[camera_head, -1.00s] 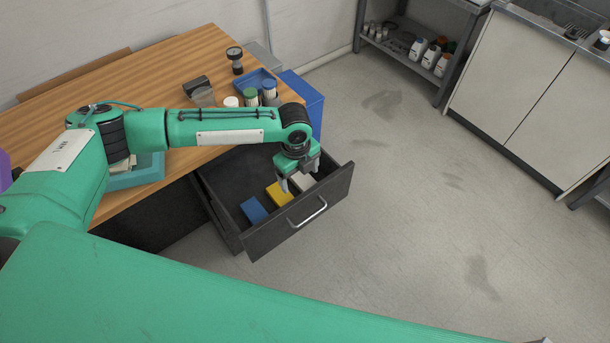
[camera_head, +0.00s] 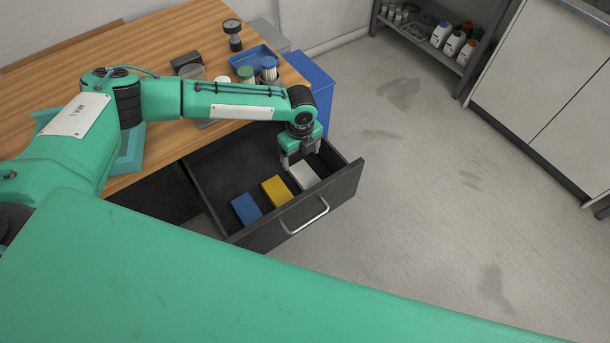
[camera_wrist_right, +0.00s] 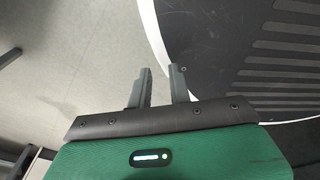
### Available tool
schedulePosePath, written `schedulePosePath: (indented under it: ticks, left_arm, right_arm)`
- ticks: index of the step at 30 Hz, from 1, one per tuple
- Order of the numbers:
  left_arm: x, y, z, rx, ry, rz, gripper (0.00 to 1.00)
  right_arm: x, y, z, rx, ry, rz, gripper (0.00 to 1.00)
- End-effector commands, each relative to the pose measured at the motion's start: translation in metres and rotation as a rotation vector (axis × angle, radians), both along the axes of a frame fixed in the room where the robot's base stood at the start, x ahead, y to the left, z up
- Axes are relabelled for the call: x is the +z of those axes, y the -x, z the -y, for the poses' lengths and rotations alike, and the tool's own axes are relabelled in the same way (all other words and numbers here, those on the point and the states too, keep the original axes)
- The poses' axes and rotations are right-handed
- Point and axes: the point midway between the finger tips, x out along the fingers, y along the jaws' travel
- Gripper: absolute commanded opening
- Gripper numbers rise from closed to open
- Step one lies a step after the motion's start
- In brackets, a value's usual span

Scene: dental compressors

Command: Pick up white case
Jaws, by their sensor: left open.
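The white case (camera_head: 304,176) lies in the open drawer (camera_head: 342,190), at the right end of a row with a yellow case (camera_head: 277,190) and a blue case (camera_head: 246,208). My left gripper (camera_head: 298,161) is open, pointing down at the back end of the white case. Whether its fingers touch the case cannot be told. My right gripper (camera_wrist_right: 159,70) is open and empty in the right wrist view, over the floor and away from the drawer.
The drawer's front panel and metal handle (camera_head: 306,216) stand out from the wooden desk (camera_head: 160,60). Floor to the right is clear.

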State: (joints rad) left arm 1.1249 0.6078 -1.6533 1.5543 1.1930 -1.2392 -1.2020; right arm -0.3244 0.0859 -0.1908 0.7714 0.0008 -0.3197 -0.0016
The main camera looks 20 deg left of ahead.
Motion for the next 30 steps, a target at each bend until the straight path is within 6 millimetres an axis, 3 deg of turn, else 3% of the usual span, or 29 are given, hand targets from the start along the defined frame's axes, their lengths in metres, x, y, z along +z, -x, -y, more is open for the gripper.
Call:
schedulePosePath:
  ticks: [6, 14, 21, 30]
  left_arm:
    - [-0.038, 0.0, 0.001, 0.002, -0.001, -0.002, 0.82]
    - [-0.056, 0.0, 0.004, 0.0, -0.001, -0.001, 0.82]
    - [-0.089, -0.002, 0.01, 0.001, -0.002, -0.001, 0.82]
    - [-0.101, -0.002, 0.01, 0.001, 0.0, 0.0, 0.82]
  right_arm:
    - [0.001, 0.002, 0.0, 0.0, 0.0, -0.001, 0.2]
    - [0.003, 0.004, 0.001, 0.0, 0.0, -0.002, 0.2]
    - [0.004, 0.014, 0.002, 0.0, 0.002, -0.01, 0.2]
    - [0.003, 0.013, 0.002, 0.001, 0.001, -0.009, 0.2]
